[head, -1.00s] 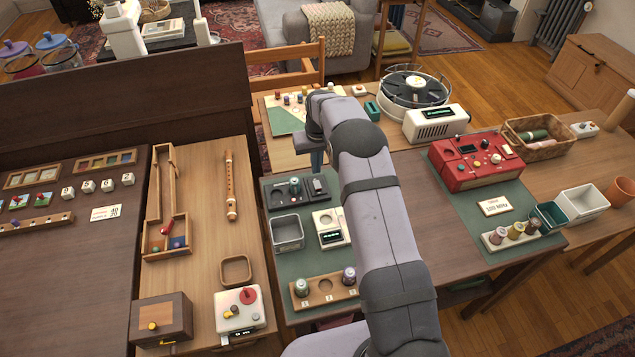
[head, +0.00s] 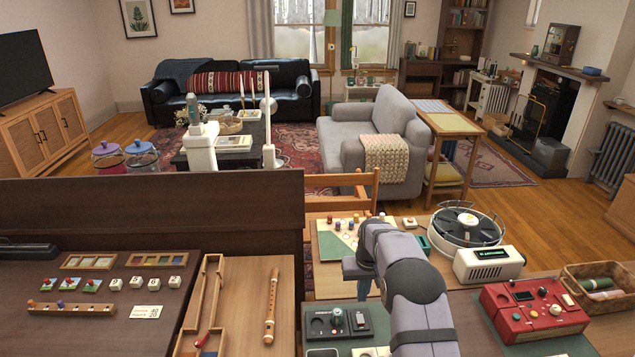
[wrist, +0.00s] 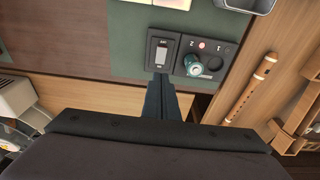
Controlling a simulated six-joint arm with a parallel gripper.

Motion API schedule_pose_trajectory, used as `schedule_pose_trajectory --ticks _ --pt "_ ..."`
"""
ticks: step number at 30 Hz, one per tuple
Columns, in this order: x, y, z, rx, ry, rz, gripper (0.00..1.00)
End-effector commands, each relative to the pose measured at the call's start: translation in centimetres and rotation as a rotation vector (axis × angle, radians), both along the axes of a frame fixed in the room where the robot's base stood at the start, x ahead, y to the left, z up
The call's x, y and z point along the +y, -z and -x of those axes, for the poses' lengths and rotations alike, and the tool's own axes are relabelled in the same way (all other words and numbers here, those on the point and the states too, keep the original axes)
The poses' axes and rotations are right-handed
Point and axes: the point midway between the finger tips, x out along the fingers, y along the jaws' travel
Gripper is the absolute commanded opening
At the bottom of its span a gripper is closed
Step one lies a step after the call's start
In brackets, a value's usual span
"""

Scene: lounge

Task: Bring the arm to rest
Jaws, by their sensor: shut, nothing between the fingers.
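My gripper (wrist: 161,82) shows in the wrist view with its two dark fingers together and nothing between them. It points down over the table by a small black switch panel (wrist: 162,50) and a dial box with a teal knob (wrist: 194,66). In the head view my arm rises from the bottom edge and bends over. The gripper end (head: 357,271) hangs just behind the black panel with the knob (head: 337,321), its fingertips not clearly visible there.
A wooden recorder (head: 271,305) lies left of the arm. A red console (head: 535,312), a white display box (head: 488,265) and a round carousel (head: 466,227) stand to the right. A dark raised panel (head: 150,215) stands at the left. Open floor lies beyond.

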Motion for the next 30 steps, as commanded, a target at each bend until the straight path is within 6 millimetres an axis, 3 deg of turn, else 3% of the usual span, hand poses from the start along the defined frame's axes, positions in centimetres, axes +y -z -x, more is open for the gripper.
schedule_pose_trajectory --ticks 5,11,21,30 --pt "0.4 -2.6 2.6 0.013 -0.001 0.0 0.0" --pt "1.1 -6.2 8.3 0.04 0.0 0.0 0.0" --pt "2.2 -9.8 21.7 0.09 0.0 0.0 0.0" --pt "2.6 -9.7 32.9 0.129 0.002 0.001 0.0"
